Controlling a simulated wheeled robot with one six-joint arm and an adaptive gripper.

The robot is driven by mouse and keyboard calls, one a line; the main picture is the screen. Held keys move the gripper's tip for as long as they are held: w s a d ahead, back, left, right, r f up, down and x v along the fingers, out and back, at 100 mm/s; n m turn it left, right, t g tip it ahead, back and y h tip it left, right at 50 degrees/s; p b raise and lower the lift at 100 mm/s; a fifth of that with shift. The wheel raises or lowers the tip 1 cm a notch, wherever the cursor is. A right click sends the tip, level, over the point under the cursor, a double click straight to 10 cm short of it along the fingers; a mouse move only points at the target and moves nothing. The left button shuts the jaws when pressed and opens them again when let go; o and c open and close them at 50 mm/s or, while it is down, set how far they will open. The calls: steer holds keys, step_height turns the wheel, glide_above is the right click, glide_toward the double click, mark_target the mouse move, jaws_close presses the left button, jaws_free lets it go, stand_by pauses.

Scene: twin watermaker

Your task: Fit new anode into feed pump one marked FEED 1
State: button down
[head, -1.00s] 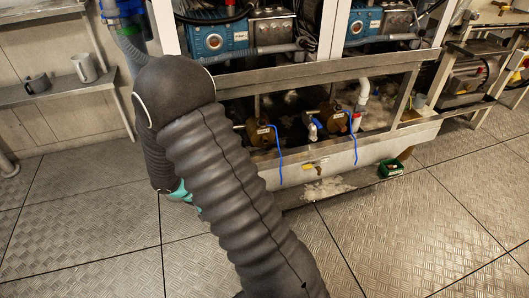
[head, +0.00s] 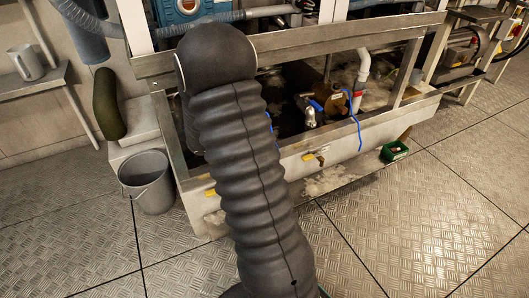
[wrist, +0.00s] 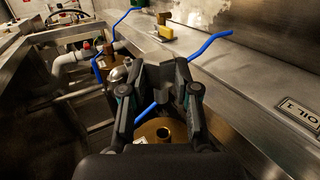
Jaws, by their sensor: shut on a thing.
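In the wrist view my gripper (wrist: 162,78) is shut on a small grey piece (wrist: 162,70), mostly hidden between the dark fingers; I cannot tell its full shape. Just below in the picture is a brass-coloured pump (wrist: 148,131) with a dark round hole, partly covered by my gripper. A blue cord (wrist: 210,42) runs from behind the fingers over the trough rim. In the head view my arm hides the gripper and the left pump. The right brass pump (head: 328,94) stands in the trough. No FEED marking is readable.
The steel trough rim (head: 345,153) runs beside the pumps; a plate marked OIL 1 (wrist: 299,123) is on it in the wrist view. Pipes and a second blue cord crowd the far side.

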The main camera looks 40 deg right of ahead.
steer(key=shift+s+b, duration=0.1)
steer(key=shift+b, duration=0.2)
steer(key=shift+w+d, duration=0.2)
steer(key=shift+w, duration=0.75)
steer(key=shift+w+d, duration=0.25)
steer(key=shift+w, duration=0.7)
steer(key=shift+w+d, duration=0.2)
steer(key=shift+w, duration=0.75)
steer(key=shift+w+d, duration=0.2)
steer(key=shift+w, duration=0.6)
steer(key=shift+w+d, duration=0.2)
steer(key=shift+w, duration=0.55)
steer(key=c, duration=0.8)
jaws_free()
steer(key=shift+s, duration=0.1)
